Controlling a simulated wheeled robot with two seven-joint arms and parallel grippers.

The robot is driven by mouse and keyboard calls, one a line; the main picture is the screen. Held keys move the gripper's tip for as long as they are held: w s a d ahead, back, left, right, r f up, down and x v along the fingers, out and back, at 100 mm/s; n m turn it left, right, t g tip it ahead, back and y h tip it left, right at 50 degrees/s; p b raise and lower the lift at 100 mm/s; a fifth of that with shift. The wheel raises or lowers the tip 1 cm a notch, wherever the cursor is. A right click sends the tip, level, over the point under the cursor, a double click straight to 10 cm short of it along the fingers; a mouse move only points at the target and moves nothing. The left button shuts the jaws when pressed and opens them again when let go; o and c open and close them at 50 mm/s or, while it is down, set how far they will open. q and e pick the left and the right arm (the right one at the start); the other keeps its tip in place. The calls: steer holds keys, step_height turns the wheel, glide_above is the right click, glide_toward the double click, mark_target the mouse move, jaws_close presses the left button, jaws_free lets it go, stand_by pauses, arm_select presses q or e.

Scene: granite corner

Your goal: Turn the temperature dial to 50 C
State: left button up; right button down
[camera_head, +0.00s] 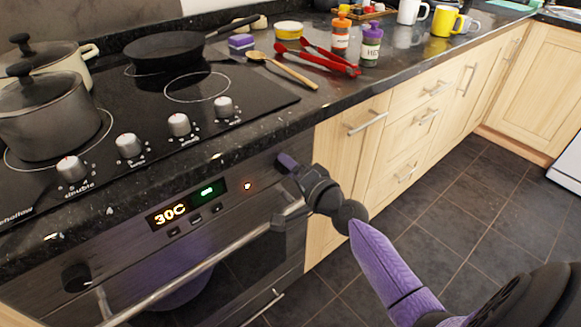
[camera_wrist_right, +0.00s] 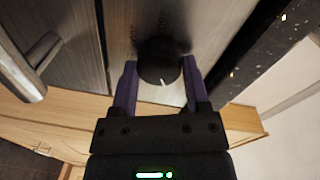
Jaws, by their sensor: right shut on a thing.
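The oven's display (camera_head: 170,213) reads 30C in the head view, with a small green readout beside it. My right gripper (camera_head: 288,163) is at the right end of the oven's front panel. In the right wrist view, the black dial (camera_wrist_right: 159,62) sits between the two purple fingers of the gripper (camera_wrist_right: 160,84), which is shut on it. A white mark on the dial points toward the bottom of that picture. In the head view the gripper hides most of this dial. My left gripper is in neither view.
Another black knob (camera_head: 76,277) is at the panel's left end. The oven door handle (camera_head: 215,258) runs below the panel; its bar (camera_wrist_right: 30,70) also shows close by in the wrist view. The dark worktop edge (camera_head: 235,150) overhangs the panel. Pots (camera_head: 45,115) stand on the hob.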

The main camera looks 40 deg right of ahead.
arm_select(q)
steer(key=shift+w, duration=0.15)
arm_select(e)
steer(key=shift+c, duration=0.4)
jaws_free()
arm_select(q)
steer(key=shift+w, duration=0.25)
